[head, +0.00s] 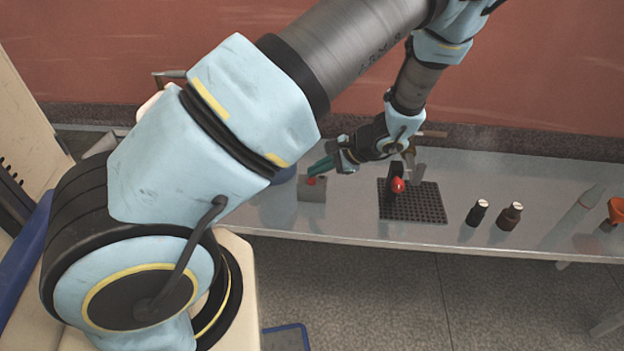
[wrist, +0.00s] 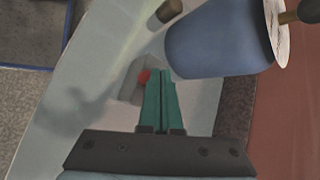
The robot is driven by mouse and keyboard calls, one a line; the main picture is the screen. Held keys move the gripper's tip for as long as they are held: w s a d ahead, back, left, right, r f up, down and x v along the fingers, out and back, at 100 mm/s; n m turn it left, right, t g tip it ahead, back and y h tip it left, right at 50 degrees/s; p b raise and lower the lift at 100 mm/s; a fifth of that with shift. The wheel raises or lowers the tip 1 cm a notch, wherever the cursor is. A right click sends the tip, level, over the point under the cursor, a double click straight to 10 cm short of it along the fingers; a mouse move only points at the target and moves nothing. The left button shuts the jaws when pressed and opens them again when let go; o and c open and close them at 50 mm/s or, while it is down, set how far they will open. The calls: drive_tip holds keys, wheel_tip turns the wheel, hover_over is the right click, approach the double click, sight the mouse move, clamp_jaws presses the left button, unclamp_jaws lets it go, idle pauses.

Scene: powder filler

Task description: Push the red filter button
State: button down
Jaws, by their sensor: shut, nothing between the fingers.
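The red button (wrist: 144,76) sits on a small grey box (wrist: 128,82) on the bench. In the wrist view my gripper (wrist: 161,74) has its green fingers together, with the tips just right of the button and partly over the box. In the head view the red button (head: 311,181) shows on the grey box (head: 312,194), with my gripper (head: 312,172) just above it. The fingers are shut and empty. I cannot tell whether the tips touch the button.
A blue cylinder (wrist: 215,42) stands close beside the fingers. A black perforated mat (head: 425,208) holds a device with a red knob (head: 397,185). Two dark bottles (head: 477,213) and an orange funnel (head: 616,210) stand farther right. A red wall (head: 540,70) rises behind the bench.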

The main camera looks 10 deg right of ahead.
sight(316, 183)
drive_tip(key=shift+f, duration=0.15)
drive_tip(key=shift+f+b, duration=0.3)
drive_tip(key=shift+f, duration=0.1)
idle(0.5)
drive_tip(key=shift+r+p, duration=0.4)
drive_tip(key=shift+r, duration=0.15)
drive_tip(key=shift+r, duration=0.1)
wheel_tip(316, 183, up, 6)
drive_tip(key=p, duration=0.4)
idle(0.5)
